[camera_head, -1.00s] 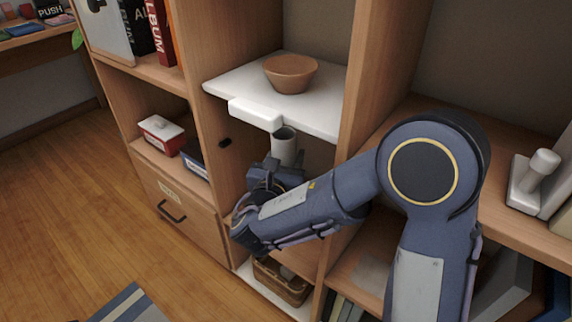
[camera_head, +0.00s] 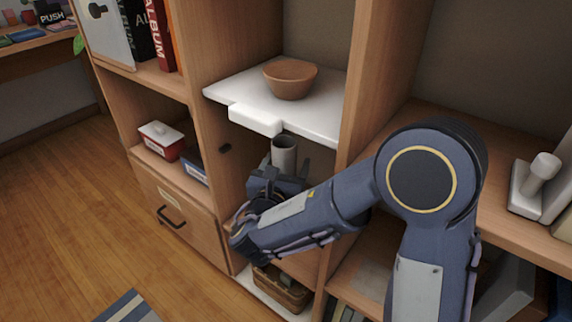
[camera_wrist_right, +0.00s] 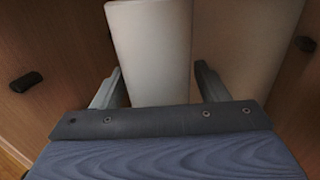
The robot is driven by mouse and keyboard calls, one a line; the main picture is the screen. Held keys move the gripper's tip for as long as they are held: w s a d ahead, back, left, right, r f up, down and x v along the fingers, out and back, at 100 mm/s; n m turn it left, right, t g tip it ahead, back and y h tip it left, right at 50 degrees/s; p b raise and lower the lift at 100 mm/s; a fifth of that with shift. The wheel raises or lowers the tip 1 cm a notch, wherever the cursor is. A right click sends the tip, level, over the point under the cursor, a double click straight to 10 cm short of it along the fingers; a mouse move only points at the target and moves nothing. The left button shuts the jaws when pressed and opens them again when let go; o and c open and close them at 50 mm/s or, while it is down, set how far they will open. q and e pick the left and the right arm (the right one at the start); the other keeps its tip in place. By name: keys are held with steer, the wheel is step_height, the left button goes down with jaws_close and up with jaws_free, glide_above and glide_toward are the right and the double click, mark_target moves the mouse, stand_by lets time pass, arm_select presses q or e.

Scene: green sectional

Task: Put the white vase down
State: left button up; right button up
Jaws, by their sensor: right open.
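The white vase (camera_head: 284,152) stands upright in the shelf compartment below the white pull-out shelf. Its rim and upper side show in the head view; its lower part is hidden behind my right gripper. My right gripper (camera_head: 280,172) is in front of the vase with its fingers spread. In the right wrist view the pale vase (camera_wrist_right: 150,50) stands between the two fingers of the right gripper (camera_wrist_right: 158,88), and a gap shows on each side. The vase's base and what it rests on are hidden. My left gripper is not in view.
A white pull-out shelf (camera_head: 312,119) with a brown bowl (camera_head: 290,79) on it juts out just above the vase. Wooden side panels (camera_head: 352,70) bound the compartment. A wicker basket (camera_head: 283,289) sits below, and a red box (camera_head: 161,139) stands to the left.

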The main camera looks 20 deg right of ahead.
steer(key=p+v, duration=0.3)
steer(key=v, duration=0.8)
steer(key=shift+s+a, duration=0.15)
steer(key=shift+s, duration=0.25)
